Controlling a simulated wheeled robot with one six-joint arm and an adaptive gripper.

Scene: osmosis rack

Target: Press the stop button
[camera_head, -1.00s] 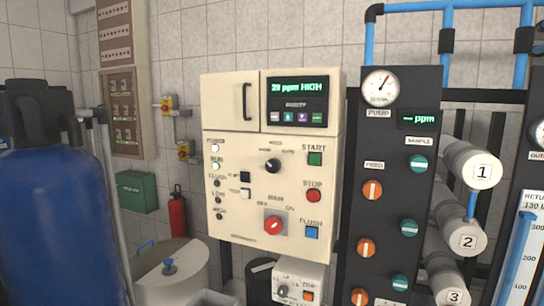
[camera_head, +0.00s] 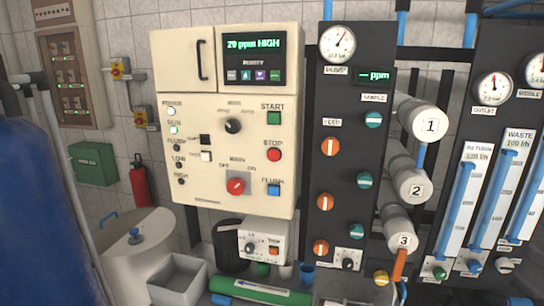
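The stop button (camera_head: 274,155) is a round red button on the right side of the cream control panel (camera_head: 200,180), under a "STOP" label. The panel display (camera_head: 255,46) reads "29 ppm HIGH". The power and run lamps at the panel's left are lit. My gripper is not in view.
A black panel (camera_head: 340,90) with orange and teal knobs stands right of the control panel. White numbered cylinders (camera_head: 415,185) stick out beside it. A blue tank (camera_head: 40,200) fills the left edge. A grey bin (camera_head: 177,282) and green cylinder (camera_head: 260,290) lie below.

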